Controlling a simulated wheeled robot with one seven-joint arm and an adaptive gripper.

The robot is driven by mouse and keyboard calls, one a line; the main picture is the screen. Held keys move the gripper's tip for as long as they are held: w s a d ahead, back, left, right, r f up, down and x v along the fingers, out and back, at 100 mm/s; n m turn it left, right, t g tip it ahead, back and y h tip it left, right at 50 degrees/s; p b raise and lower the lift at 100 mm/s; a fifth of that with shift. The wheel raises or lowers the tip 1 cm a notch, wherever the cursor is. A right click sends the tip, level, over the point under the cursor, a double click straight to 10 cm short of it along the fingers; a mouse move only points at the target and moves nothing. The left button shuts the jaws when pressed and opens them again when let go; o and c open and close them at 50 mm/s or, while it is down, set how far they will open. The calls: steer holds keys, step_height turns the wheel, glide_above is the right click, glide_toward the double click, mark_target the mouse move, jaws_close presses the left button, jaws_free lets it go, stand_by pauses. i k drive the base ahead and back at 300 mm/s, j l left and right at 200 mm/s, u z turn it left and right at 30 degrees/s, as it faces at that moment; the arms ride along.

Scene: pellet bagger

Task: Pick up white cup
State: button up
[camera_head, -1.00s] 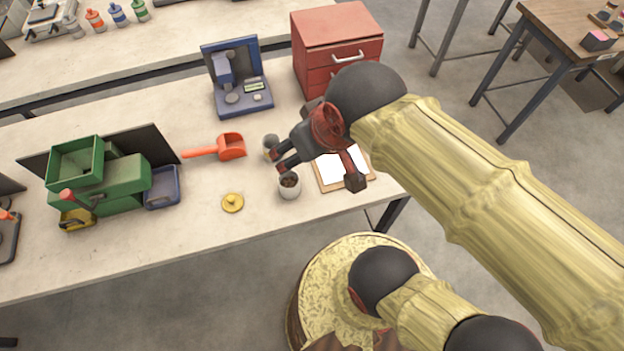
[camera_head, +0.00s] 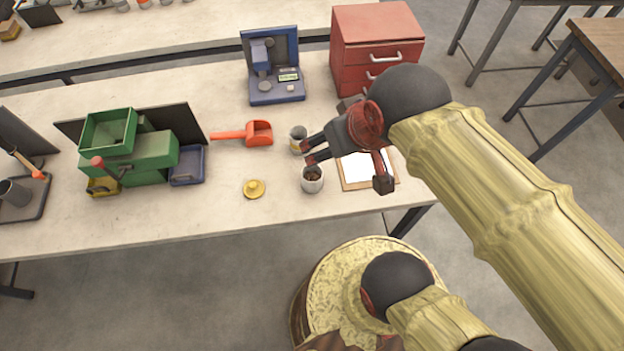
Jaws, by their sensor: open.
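The white cup (camera_head: 312,183) stands upright near the front edge of the bench, with something brown inside it. My gripper (camera_head: 307,153) is open, with its fingers pointing left just behind the white cup in the picture. A second, greyish cup with a yellowish band (camera_head: 296,146) stands just behind the fingertips. Nothing is seen held between the fingers. I cannot tell whether a finger touches either cup.
A clipboard with white paper (camera_head: 356,170) lies under and right of my gripper. An orange scoop (camera_head: 258,133), a yellow lid (camera_head: 254,188), a green machine (camera_head: 150,155), a blue device (camera_head: 276,88) and red drawers (camera_head: 372,45) stand around. Bench (camera_head: 215,215) is clear at front left.

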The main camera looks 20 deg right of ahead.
mark_target(308, 186)
steer(key=k+l+u, duration=0.1)
steer(key=k+l, duration=0.35)
steer(key=l, duration=0.15)
steer(key=k+l, duration=0.45)
steer(key=l, duration=0.15)
steer(key=u, duration=0.05)
